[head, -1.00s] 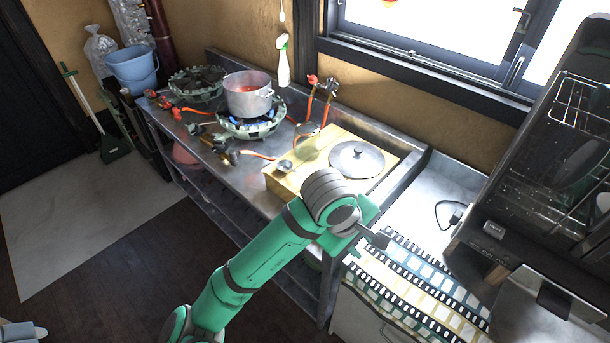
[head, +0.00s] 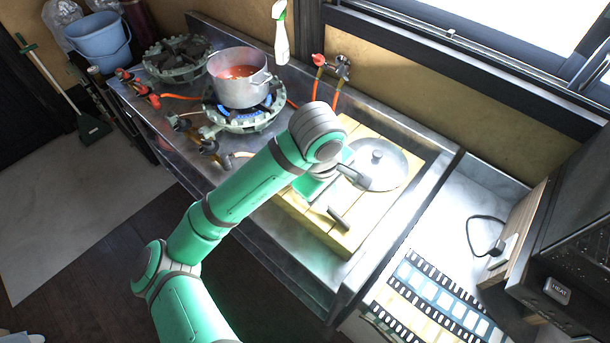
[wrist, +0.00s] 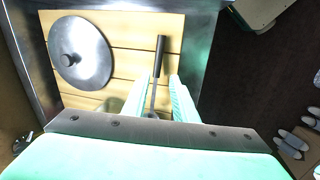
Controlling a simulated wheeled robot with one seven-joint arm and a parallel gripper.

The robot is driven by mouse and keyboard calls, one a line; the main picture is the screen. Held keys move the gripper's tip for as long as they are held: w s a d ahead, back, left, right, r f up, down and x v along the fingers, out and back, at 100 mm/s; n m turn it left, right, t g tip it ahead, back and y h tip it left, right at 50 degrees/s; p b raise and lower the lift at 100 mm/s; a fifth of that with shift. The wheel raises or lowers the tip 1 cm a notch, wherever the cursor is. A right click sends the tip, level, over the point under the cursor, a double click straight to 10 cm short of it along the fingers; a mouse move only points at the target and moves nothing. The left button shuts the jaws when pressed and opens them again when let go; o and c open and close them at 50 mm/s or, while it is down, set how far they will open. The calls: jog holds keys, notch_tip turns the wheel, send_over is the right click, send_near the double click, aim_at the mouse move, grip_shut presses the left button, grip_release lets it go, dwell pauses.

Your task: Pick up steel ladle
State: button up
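The steel ladle lies on a pale wooden board (head: 298,213). Its black handle (wrist: 160,55) and thin steel shaft (wrist: 154,95) show in the wrist view. The handle also shows in the head view (head: 338,218). The ladle's bowl is mostly hidden behind my gripper's body. My gripper (wrist: 161,78) is open, with its two fingers on either side of the shaft in the picture. I cannot tell whether the fingertips are above the shaft or down around it. In the head view my arm hides much of my gripper.
A round metal lid (head: 378,165) lies on the board, close to my gripper. A pot (head: 238,85) with red contents stands on a lit burner to the left. A raised counter edge (head: 405,235) runs right of the board.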

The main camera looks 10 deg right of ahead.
send_over(333, 212)
jog(key=a, duration=0.1)
jog(key=f, duration=0.5)
jog(key=shift+a+f, duration=0.2)
jog(key=shift+s+d+f, duration=0.1)
jog(key=shift+d+f, duration=0.15)
jog(key=shift+f, duration=1.05)
jog(key=shift+d+f, duration=0.2)
jog(key=shift+f, duration=1.05)
jog(key=shift+c, duration=0.3)
jog(key=shift+d, duration=0.1)
grip_shut()
